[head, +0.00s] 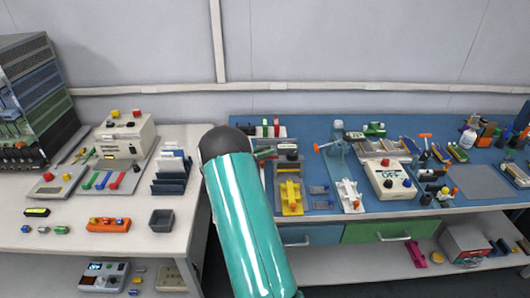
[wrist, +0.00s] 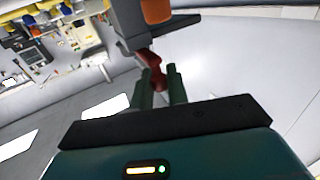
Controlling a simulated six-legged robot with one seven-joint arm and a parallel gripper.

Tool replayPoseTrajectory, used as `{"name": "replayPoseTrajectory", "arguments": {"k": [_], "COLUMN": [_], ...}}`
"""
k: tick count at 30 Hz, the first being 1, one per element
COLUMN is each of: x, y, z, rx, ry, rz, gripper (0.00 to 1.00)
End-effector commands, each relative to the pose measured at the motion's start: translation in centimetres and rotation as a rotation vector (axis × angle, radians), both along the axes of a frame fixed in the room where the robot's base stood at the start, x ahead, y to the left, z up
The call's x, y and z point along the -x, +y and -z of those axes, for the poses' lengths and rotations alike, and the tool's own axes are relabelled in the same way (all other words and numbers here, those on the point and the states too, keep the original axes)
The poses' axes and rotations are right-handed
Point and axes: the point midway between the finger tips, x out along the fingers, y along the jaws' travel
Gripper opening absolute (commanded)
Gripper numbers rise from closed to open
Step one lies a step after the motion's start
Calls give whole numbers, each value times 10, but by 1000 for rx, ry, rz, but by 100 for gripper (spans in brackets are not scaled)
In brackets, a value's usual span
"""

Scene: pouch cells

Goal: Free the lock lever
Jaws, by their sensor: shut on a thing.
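A dark red lever-like part (wrist: 153,66) sticks out from a dark grey block (wrist: 132,28) with an orange piece (wrist: 157,10) on it, in the wrist view. I take this part to be the lock lever. My gripper (wrist: 160,80) has its two green fingers on either side of the part, shut on it. In the head view my teal arm covers much of the middle, and my gripper (head: 264,153) shows small beside a dark grey device (head: 288,157) on the blue bench.
A yellow fixture (head: 291,197) and a white fixture (head: 349,195) stand near the blue bench's front edge. A cream box marked OFF (head: 390,180) is further right. A gap separates the benches.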

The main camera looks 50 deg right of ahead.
Motion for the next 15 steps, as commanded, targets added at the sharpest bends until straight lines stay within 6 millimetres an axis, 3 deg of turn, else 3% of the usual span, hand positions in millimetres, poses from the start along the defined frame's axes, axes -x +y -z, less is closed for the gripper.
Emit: {"name": "replayPoseTrajectory", "arguments": {"k": [10,11,12,13,15], "x": [0,0,0,0,0], "y": [-2,-2,-2,-2,-1], "z": [-2,-2,-2,-1,-1], "rx": [4,4,4,3,3], "ry": [-1,-1,-1,-1,-1], "rz": [1,1,1,1,1], "gripper": [0,22,30,35,35]}}
